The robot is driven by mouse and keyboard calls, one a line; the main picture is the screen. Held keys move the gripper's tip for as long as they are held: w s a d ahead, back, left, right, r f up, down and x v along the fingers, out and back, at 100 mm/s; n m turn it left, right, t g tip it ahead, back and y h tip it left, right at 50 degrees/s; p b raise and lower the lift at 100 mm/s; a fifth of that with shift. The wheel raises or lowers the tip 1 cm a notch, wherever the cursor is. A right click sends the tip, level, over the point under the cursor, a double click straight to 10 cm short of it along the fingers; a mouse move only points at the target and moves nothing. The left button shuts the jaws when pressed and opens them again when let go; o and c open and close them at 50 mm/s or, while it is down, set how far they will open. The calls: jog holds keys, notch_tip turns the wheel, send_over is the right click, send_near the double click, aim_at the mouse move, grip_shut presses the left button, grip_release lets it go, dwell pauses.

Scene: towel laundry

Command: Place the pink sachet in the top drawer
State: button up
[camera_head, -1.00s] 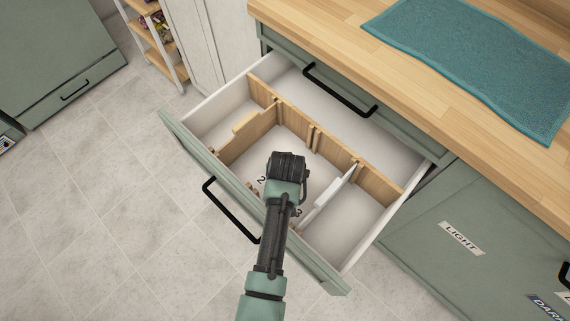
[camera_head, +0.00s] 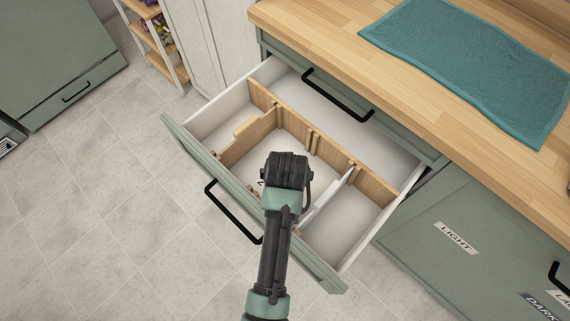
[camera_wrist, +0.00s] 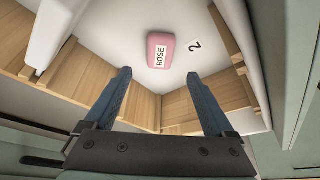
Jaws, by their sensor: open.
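The pink sachet (camera_wrist: 158,51), labelled ROSE, lies on the white floor of the open drawer (camera_head: 348,233) in the wrist view, beside a label with the number 2. In the head view my arm hides the sachet. My gripper (camera_wrist: 158,73) is open and empty, with its two fingers pointing into the drawer and the sachet ahead, between their lines. In the head view my gripper (camera_head: 287,168) is over the middle compartment. A closed drawer front with a black handle (camera_head: 338,95) sits just above the open drawer, under the countertop.
Wooden dividers (camera_head: 320,146) and a white divider (camera_head: 328,199) split the open drawer into compartments. A teal towel (camera_head: 470,60) lies on the wooden countertop (camera_head: 310,22). A cabinet door labelled LIGHT (camera_head: 455,237) is at the right. The tiled floor at the left is clear.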

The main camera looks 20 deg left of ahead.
jog(key=w+d+r+m+t, duration=0.1)
jog(key=w+r+t, duration=0.3)
jog(key=r, duration=0.8)
jog(key=w+d+r+m+t+y, duration=0.1)
jog(key=w+d+r+t, duration=0.2)
jog(key=r, duration=0.8)
jog(key=w+r+m+t, duration=0.1)
jog(key=w+r+t, duration=0.4)
jog(key=r, duration=0.7)
jog(key=s+d+r+t+h, duration=0.1)
jog(key=d+r+t, duration=0.1)
jog(key=r, duration=0.6)
jog(key=s+d+r+t, duration=0.1)
jog(key=d+r+t, duration=0.1)
jog(key=r, duration=0.7)
jog(key=s+d+r+m+t+h, duration=0.1)
jog(key=s+d+r+t, duration=0.1)
jog(key=s+r, duration=0.4)
jog(key=s+d+r+m+t+h, duration=0.1)
jog(key=s+r+t, duration=0.4)
jog(key=r, duration=0.6)
jog(key=shift+s+d+r, duration=0.3)
jog(key=shift+s+d, duration=0.15)
jog(key=shift+d, duration=0.3)
jog(key=shift+p, duration=0.35)
